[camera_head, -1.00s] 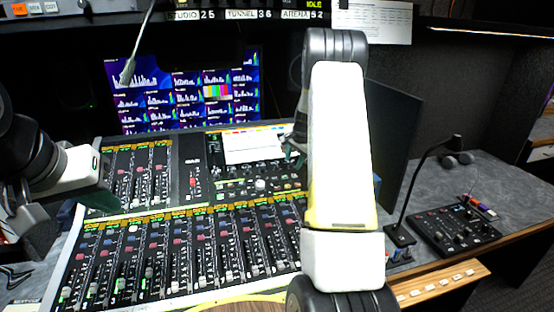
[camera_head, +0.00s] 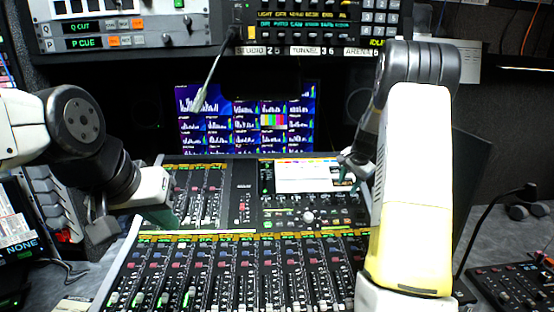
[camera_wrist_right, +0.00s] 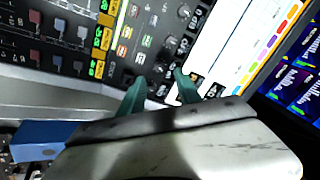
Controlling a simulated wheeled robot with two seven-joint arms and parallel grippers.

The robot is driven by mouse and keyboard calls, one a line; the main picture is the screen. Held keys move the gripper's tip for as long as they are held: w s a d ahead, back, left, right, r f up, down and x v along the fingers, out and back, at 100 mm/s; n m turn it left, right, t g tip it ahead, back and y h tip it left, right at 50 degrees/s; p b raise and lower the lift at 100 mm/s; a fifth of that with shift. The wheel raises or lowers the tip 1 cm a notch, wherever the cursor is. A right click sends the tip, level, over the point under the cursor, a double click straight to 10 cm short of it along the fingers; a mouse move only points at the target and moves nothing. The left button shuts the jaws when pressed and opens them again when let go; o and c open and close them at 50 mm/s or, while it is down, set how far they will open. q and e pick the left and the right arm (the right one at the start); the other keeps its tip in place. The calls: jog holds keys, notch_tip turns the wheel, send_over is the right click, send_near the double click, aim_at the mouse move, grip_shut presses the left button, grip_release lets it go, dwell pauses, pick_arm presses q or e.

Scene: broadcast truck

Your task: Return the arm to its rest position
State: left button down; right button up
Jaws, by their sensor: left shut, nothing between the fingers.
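My left gripper (camera_head: 168,217) has dark green fingertips and hangs over the left part of the mixing console (camera_head: 240,250). It is shut and holds nothing. Its arm comes in from the left edge, bent at a dark joint. My right arm stands large in front of the console's right side and hides part of it. My right gripper (camera_head: 350,178) shows only partly past that arm, near the console's white screen (camera_head: 307,175). In the right wrist view its two green fingers (camera_wrist_right: 161,90) stand apart above the console's knobs, with nothing seen between them.
A wall of meter screens (camera_head: 245,115) stands behind the console. Rack units (camera_head: 130,25) overhang at the top. At the right are a small control panel (camera_head: 515,285) and a gooseneck microphone (camera_head: 490,210).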

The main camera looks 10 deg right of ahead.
jog(key=s+a+r+n+y, duration=0.2)
jog(key=s+a+r+n, duration=0.3)
jog(key=s+a+r, duration=0.8)
jog(key=s+a+r+n, duration=0.1)
jog(key=s+a+n, duration=0.2)
jog(key=s, duration=0.8)
jog(key=s+a+r+n+t, duration=0.1)
jog(key=s+a+n, duration=0.3)
jog(key=s, duration=0.8)
jog(key=shift+s+r, duration=0.2)
jog(key=shift+s, duration=0.05)
